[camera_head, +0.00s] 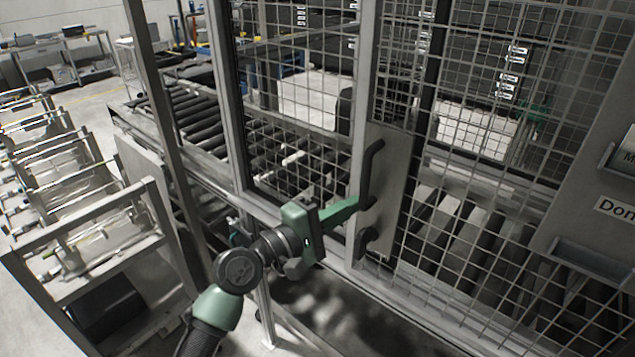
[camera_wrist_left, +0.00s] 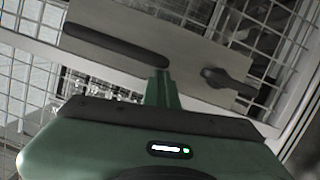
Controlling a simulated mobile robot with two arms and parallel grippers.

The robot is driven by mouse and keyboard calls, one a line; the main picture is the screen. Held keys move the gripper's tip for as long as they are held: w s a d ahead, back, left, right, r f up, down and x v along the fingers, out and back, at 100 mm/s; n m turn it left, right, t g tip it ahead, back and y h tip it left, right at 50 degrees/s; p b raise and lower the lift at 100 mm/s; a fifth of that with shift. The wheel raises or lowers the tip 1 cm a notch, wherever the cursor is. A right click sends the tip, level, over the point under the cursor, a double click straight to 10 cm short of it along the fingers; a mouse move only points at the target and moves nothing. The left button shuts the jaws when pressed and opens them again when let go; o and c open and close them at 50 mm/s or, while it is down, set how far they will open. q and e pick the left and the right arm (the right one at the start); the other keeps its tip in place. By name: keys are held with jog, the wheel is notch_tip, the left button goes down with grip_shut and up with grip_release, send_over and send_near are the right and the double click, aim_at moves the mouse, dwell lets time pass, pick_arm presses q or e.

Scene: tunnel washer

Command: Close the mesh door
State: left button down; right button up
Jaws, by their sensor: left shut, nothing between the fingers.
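The mesh door (camera_head: 470,180) is a grey-framed wire grid panel in the middle and right of the head view. A light grey plate (camera_head: 385,215) on its frame carries a long black bar handle (camera_head: 371,170) and a smaller black latch knob (camera_head: 366,240) below it. In the wrist view the handle (camera_wrist_left: 115,45) and the knob (camera_wrist_left: 228,82) lie either side of my fingertips. My green left gripper (camera_head: 362,203) is shut and empty. Its fingertips are at the handle's lower end; I cannot tell whether they touch. My right gripper is not in view.
A mesh panel (camera_head: 300,105) with grey posts stands left of the plate. A roller conveyor (camera_head: 195,110) runs behind it. A grey rack with rollers (camera_head: 75,190) stands at the left. A sign panel (camera_head: 600,180) is at the right. Open floor shows at the bottom.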

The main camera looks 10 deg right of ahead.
pick_arm(q)
jog(key=s+d, duration=0.1)
jog(key=s+d+p, duration=0.1)
jog(key=s, duration=0.1)
jog(key=s+d+p, duration=0.1)
jog(key=s+d, duration=0.1)
jog(key=shift+s+r, duration=0.15)
jog(key=shift+r, duration=0.1)
jog(key=shift+s+d+p, duration=0.35)
jog(key=shift+s+p, duration=0.15)
jog(key=shift+s, duration=0.05)
jog(key=shift+s+f, duration=0.1)
jog(key=shift+f, duration=0.1)
jog(key=shift+d+f, duration=0.1)
jog(key=shift+f, duration=0.1)
